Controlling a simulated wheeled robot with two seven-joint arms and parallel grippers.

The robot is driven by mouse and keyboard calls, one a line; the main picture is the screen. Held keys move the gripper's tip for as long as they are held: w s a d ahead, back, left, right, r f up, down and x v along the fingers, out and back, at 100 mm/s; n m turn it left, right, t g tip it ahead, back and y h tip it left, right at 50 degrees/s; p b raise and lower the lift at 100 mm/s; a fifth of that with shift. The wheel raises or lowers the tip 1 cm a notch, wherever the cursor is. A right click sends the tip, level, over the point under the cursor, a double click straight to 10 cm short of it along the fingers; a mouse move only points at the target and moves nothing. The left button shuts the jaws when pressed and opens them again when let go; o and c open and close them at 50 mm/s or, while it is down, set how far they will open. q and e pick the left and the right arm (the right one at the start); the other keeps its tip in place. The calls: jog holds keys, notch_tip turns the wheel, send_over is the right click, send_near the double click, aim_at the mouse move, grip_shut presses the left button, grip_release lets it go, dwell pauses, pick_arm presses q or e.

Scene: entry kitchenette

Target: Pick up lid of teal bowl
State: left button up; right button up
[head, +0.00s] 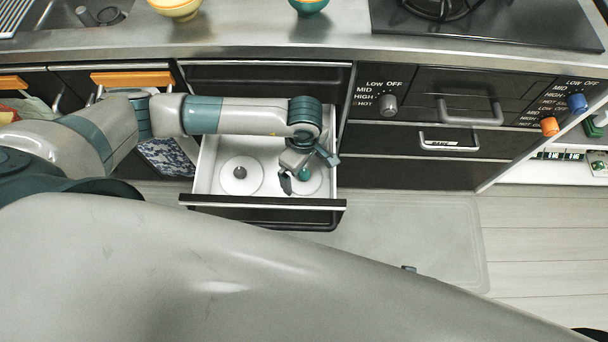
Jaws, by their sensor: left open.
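The teal bowl (309,5) stands on the counter at the top edge, partly cut off. A round white lid with a teal knob (304,174) lies in the right part of the open drawer. My left gripper (308,171) is open above this lid, with its fingers on either side of the teal knob. I cannot tell whether they touch it. The gripper hides part of this lid. A second white lid with a grey knob (240,174) lies to its left, clear of the gripper.
The pulled-out drawer (262,203) has a raised front edge and side walls around the lids. A yellow bowl (177,9) stands on the counter (250,32). A stove (480,20) is at the top right. A floor mat (420,235) lies right of the drawer.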

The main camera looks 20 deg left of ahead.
aim_at(302, 171)
pick_arm(q)
jog(key=f, duration=0.3)
jog(key=shift+w+a+f, duration=0.1)
jog(key=shift+w+a, duration=0.25)
jog(key=shift+f, duration=0.5)
pick_arm(e)
jog(key=shift+s+d+f, duration=0.1)
jog(key=shift+s+f, duration=0.2)
jog(key=shift+f, duration=0.45)
pick_arm(q)
jog(key=c, duration=1.1)
pick_arm(e)
jog(key=shift+w+r, duration=0.15)
